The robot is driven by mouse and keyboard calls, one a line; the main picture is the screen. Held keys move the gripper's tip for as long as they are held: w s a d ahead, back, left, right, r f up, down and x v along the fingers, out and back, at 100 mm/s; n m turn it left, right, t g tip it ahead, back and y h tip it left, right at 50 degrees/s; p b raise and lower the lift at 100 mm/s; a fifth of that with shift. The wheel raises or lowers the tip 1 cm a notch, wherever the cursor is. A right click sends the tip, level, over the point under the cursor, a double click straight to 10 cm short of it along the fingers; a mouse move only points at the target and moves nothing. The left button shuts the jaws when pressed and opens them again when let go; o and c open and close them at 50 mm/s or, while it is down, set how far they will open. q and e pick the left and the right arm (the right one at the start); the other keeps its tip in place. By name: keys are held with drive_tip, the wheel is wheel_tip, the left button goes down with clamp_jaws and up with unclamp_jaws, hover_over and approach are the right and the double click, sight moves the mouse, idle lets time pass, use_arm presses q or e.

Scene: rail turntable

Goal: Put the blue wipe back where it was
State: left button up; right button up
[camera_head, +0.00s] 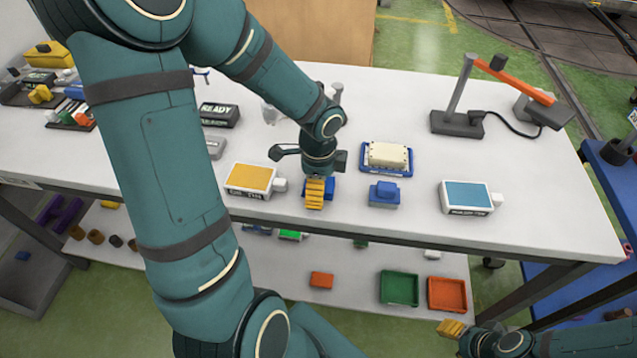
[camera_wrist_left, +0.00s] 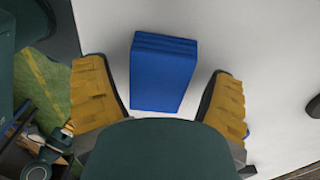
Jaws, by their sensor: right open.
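The blue wipe (camera_wrist_left: 163,78), a folded blue block with layered edges, lies on the white table. In the head view the blue wipe (camera_head: 329,188) is partly hidden behind a yellow finger. My left gripper (camera_head: 317,192) is right above it, pointing down. In the left wrist view the fingers of my left gripper (camera_wrist_left: 158,72) are apart, one on each side of the wipe, with white table showing in the gaps. My right gripper (camera_head: 452,328) is open at the bottom edge of the head view, low and away from the tabletop.
A yellow-topped box (camera_head: 250,178) stands left of the wipe and a blue block with a raised top (camera_head: 384,194) right of it. Behind is a cream block on a blue tray (camera_head: 408,169). A teal-topped box (camera_head: 466,195) and an orange-armed stand (camera_head: 457,123) are further right.

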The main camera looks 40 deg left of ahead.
use_arm(q)
drive_tip(key=shift+r, duration=0.1)
drive_tip(key=shift+r, duration=0.35)
wheel_tip(320, 180, up, 12)
drive_tip(key=p, duration=0.4)
drive_tip(key=shift+f, duration=0.25)
